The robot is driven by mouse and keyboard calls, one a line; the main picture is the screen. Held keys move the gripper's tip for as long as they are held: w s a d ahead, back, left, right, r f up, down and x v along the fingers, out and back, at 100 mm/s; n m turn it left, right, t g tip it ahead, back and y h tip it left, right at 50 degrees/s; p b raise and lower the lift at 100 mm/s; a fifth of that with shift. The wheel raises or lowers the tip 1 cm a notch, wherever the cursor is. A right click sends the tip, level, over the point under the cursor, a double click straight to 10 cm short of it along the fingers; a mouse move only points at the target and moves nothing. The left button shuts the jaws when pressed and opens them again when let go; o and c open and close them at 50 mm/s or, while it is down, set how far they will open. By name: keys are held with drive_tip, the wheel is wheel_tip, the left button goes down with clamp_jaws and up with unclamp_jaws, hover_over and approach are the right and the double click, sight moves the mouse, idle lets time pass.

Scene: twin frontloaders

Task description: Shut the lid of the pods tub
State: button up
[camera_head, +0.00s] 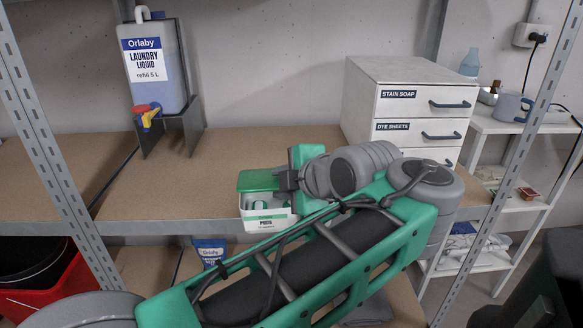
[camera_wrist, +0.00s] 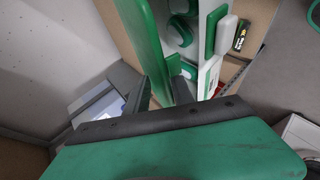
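The pods tub (camera_head: 265,221) is a small white box labelled PODS near the front edge of the wooden shelf. Its green lid (camera_head: 258,181) stands raised at the back, and pods show in the opening. In the wrist view the lid (camera_wrist: 143,38) is a long green panel, with the tub (camera_wrist: 207,75) and green-and-white pods (camera_wrist: 181,32) to its right. My gripper (camera_head: 283,180) is at the lid's right side in the head view. In the wrist view its dark fingers (camera_wrist: 160,90) are apart, close to the lid's near end; I cannot tell whether they touch it.
A laundry liquid jug (camera_head: 152,65) stands in a grey holder at the back left. A white drawer unit (camera_head: 405,105) stands right of my gripper. A blue Orlaby pack (camera_head: 210,251) is below the shelf. The shelf left of the tub is clear.

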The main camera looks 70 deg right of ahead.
drive_tip(key=p+v, duration=0.2)
drive_tip(key=p, duration=0.2)
drive_tip(key=p+v, duration=0.3)
drive_tip(key=p, duration=0.2)
drive_tip(key=shift+w+d+r, duration=0.1)
drive_tip(key=shift+w+r, duration=0.05)
drive_tip(key=shift+r, duration=0.35)
drive_tip(key=s+a+p, duration=0.1)
drive_tip(key=p, duration=0.2)
drive_tip(key=shift+s+f, duration=0.1)
drive_tip(key=shift+s, duration=0.05)
